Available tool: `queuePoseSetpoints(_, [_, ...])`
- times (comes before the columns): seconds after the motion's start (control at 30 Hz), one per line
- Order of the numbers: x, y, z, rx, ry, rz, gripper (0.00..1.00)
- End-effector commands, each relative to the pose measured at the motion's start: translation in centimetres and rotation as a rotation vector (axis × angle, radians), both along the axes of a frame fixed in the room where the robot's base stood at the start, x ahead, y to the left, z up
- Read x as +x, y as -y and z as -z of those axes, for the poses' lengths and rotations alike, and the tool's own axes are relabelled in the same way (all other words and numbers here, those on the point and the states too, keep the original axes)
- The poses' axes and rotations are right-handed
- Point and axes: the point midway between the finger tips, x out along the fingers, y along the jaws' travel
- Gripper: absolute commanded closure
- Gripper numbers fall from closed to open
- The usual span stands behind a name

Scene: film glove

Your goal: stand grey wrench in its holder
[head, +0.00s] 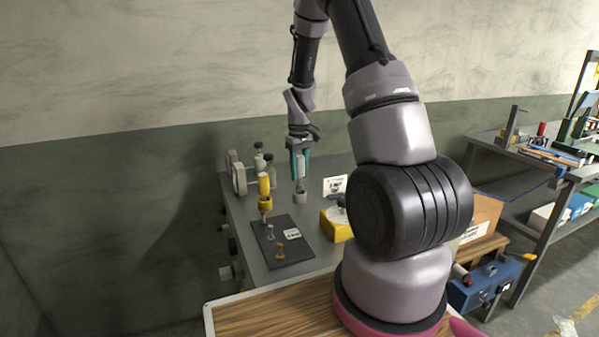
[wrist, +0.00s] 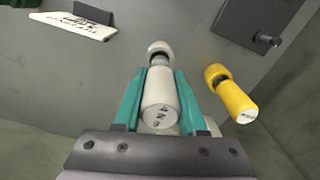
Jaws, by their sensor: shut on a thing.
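The grey wrench (wrist: 160,92) is a pale, thick-handled tool with "4 N m" on its end cap. My gripper (wrist: 158,100) is shut on its handle, one teal finger on each side. In the head view my gripper (head: 300,160) points down and holds the wrench (head: 301,170) roughly upright. The pale grey holder (head: 300,198) is a ring-shaped cup directly below it; it also shows in the wrist view (wrist: 158,47). The wrench's narrow lower end lines up with the holder's mouth. I cannot tell whether the tip is inside or just above.
A yellow wrench (head: 264,186) stands in its yellow holder (head: 265,204) close to the left. A dark mat (head: 295,250) with small fittings lies in front. A white card (head: 335,186) and a yellow box (head: 338,227) are to the right.

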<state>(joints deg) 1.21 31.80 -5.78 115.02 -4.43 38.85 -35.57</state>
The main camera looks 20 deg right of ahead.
Motion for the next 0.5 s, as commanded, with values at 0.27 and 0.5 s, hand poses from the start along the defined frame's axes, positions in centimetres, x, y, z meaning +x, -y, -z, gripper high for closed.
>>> queuePoseSetpoints(0.27, [0.0, 0.03, 0.22, 0.0, -0.001, 0.0, 1.0])
queuePoseSetpoints(0.5, [0.0, 0.05, 0.84, -0.001, 0.0, 0.0, 1.0])
